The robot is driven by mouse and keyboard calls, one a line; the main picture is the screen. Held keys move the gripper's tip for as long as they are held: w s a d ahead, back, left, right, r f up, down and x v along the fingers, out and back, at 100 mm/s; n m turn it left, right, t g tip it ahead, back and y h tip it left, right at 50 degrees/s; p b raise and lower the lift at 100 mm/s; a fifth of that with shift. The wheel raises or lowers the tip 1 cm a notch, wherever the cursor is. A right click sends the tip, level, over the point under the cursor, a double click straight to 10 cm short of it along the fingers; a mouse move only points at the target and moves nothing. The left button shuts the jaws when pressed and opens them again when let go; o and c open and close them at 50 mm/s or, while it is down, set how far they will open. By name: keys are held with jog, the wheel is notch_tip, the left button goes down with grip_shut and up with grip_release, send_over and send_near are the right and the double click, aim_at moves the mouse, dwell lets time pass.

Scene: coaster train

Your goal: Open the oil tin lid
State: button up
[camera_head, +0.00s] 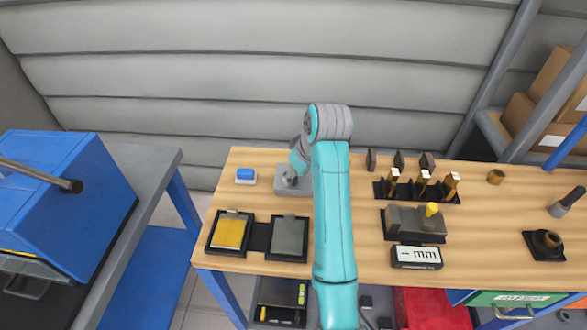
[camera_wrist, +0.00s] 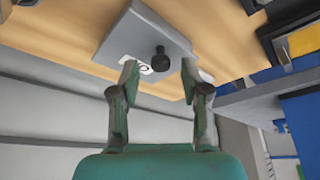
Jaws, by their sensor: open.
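A flat grey plate-like top, which looks like the oil tin lid (camera_wrist: 150,28), carries a short dark knob (camera_wrist: 160,62) and a small white label in the wrist view. In the head view the grey tin (camera_head: 283,190) sits near the table's back edge, partly covered by my gripper (camera_head: 290,178). My gripper (camera_wrist: 160,78) is open, with one finger on each side of the knob in the wrist view. I see no clear contact between fingers and knob. The lid looks closed, though my gripper hides part of it in the head view.
A blue-topped block (camera_head: 246,176) stands left of the tin. Two dark trays, with a yellow pad (camera_head: 230,233) and a grey pad (camera_head: 290,238), lie in front. A tool rack (camera_head: 417,191) and an mm gauge (camera_head: 416,257) are right of my arm. Bare wood lies between.

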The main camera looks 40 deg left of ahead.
jog(key=shift+a+f, duration=0.15)
jog(key=shift+f, duration=0.25)
grip_shut()
